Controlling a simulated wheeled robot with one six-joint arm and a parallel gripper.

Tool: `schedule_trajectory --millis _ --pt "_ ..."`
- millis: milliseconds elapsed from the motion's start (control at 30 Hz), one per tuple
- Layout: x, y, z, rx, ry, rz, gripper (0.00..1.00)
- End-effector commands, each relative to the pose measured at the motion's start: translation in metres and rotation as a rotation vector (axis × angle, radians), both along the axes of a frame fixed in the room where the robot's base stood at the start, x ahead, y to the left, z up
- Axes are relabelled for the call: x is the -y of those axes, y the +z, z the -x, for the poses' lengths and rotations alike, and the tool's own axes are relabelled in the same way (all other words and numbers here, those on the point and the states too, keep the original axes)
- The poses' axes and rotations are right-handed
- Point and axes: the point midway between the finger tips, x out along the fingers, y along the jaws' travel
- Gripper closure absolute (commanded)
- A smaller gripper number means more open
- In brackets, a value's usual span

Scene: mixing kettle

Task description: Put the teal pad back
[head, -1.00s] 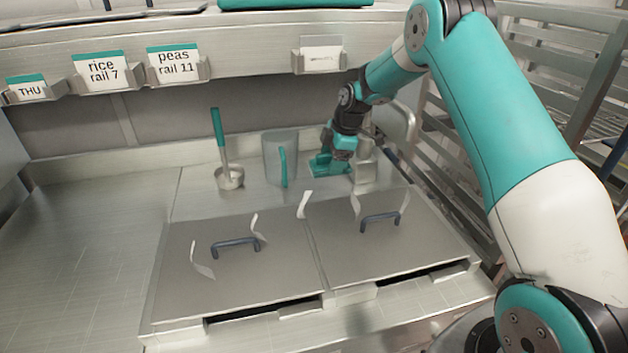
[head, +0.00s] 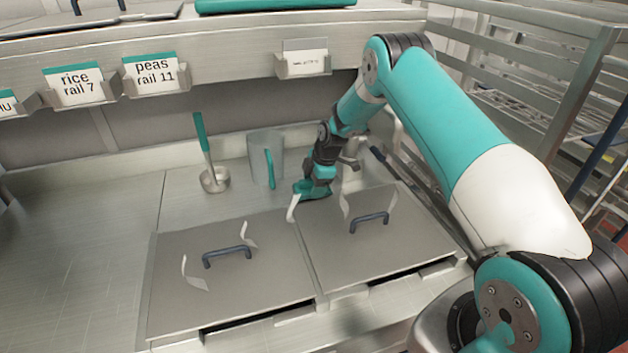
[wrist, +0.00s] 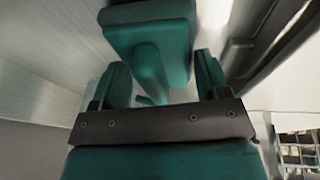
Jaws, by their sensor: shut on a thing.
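The teal pad (head: 312,191) is in my gripper (head: 320,176), close to the back edge of the right-hand lid. I cannot tell whether it touches the surface below. In the wrist view the pad (wrist: 150,28) is a teal block with a raised grip. The two fingers of my gripper (wrist: 160,76) stand on either side of that grip. The pad's underside is hidden.
A ladle (head: 208,160) and a clear jug with a teal handle (head: 268,165) stand left of my gripper. Two steel lids (head: 225,285) (head: 375,250) with dark handles and curled pale strips lie in front. The counter's left side is clear. A rack (head: 545,90) stands right.

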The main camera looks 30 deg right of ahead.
Motion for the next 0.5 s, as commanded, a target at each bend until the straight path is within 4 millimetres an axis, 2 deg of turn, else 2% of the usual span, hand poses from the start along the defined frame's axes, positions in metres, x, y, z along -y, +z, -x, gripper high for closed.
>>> schedule_trajectory --millis 167,200,300,500 --pt "0.0000 -0.0005 -0.0003 0.001 0.000 0.000 0.53" --pt "0.0001 -0.0006 -0.0002 0.001 0.000 0.000 0.26" --pt "0.0000 -0.0005 -0.0002 0.001 0.000 0.000 0.05" --pt "0.0000 -0.0003 -0.0002 0.000 0.000 0.000 0.05"
